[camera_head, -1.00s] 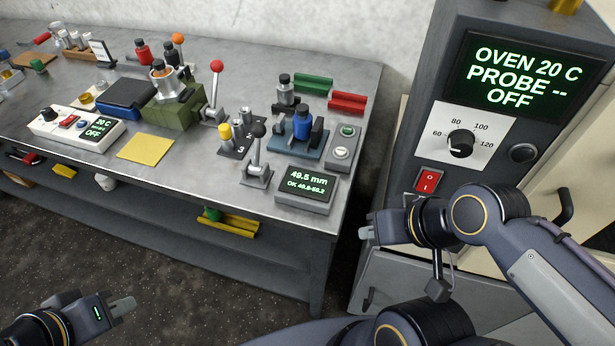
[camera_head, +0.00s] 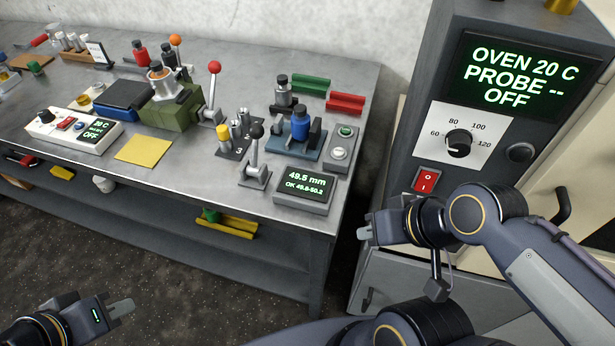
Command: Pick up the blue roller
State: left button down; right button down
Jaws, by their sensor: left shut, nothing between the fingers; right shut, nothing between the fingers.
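The blue roller (camera_head: 301,122) sits upright with a dark top in a blue-grey fixture (camera_head: 286,146) near the right end of the bench. Dark blocks stand on both sides of it. My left gripper (camera_head: 128,307) is shut and empty at the lower left, over the floor and well short of the bench. My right gripper (camera_head: 364,236) is shut and empty, in front of the oven cabinet and right of the bench's end. Neither gripper touches the roller.
A black-knobbed lever (camera_head: 256,160) and a 49.5 mm display (camera_head: 303,188) stand in front of the fixture. A grey roller (camera_head: 283,93), green (camera_head: 309,84) and red (camera_head: 345,103) holders stand behind. A button box (camera_head: 341,150) is to its right. The oven (camera_head: 480,130) stands beyond the bench end.

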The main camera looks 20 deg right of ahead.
aim_at(301, 121)
jog(key=i+j+z, duration=0.25)
jog(key=j, duration=0.35)
jog(key=i+j+z, duration=0.1)
jog(key=i+j, duration=0.2)
jog(key=i+j+z, duration=0.15)
jog(key=j, duration=0.25)
jog(key=i+j+z, duration=0.1)
jog(key=j, duration=0.25)
